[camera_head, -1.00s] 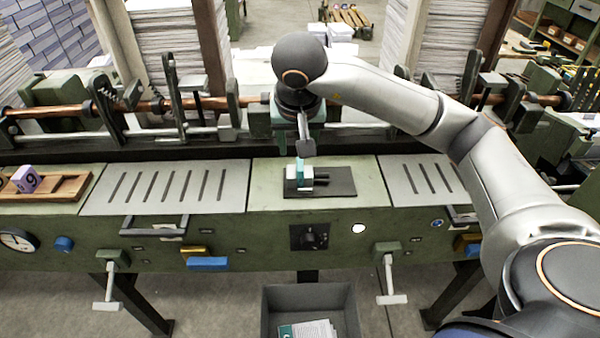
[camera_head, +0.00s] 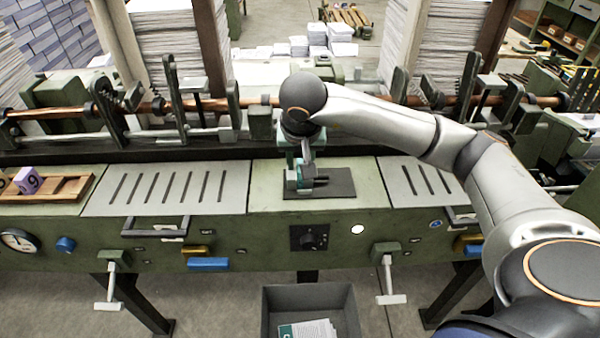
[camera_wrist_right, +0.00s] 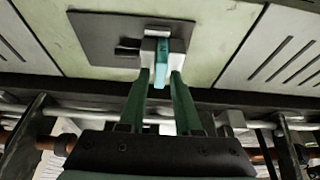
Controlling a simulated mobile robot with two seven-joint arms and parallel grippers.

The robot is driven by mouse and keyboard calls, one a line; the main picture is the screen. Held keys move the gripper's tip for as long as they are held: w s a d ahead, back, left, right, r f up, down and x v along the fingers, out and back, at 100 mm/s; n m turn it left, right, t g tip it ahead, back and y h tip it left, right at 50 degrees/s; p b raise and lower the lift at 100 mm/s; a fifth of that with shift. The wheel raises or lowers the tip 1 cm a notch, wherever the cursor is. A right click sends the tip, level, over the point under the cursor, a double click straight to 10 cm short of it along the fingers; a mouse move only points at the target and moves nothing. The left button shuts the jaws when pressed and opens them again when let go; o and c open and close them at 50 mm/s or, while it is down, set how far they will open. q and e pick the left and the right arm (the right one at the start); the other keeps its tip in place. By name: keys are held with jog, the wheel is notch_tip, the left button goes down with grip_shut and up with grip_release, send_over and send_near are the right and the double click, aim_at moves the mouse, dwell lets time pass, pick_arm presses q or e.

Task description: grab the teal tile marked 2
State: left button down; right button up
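The teal tile (camera_wrist_right: 164,66) stands at the dark plate on the green machine top. In the head view my right gripper (camera_head: 299,180) is low at the plate's left part and mostly hides the tile. My left gripper is not in view.
The dark plate (camera_head: 338,186) carries small dark prongs beside the tile. A wooden tray (camera_head: 68,188) with a purple tile marked 9 (camera_head: 28,181) lies at the far left. Slotted grey panels (camera_head: 150,205) flank the middle. A rod with clamps runs behind. A grey bin (camera_head: 345,300) stands below.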

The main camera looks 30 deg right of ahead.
grip_shut()
jog(key=shift+r, duration=0.1)
dwell(0.3)
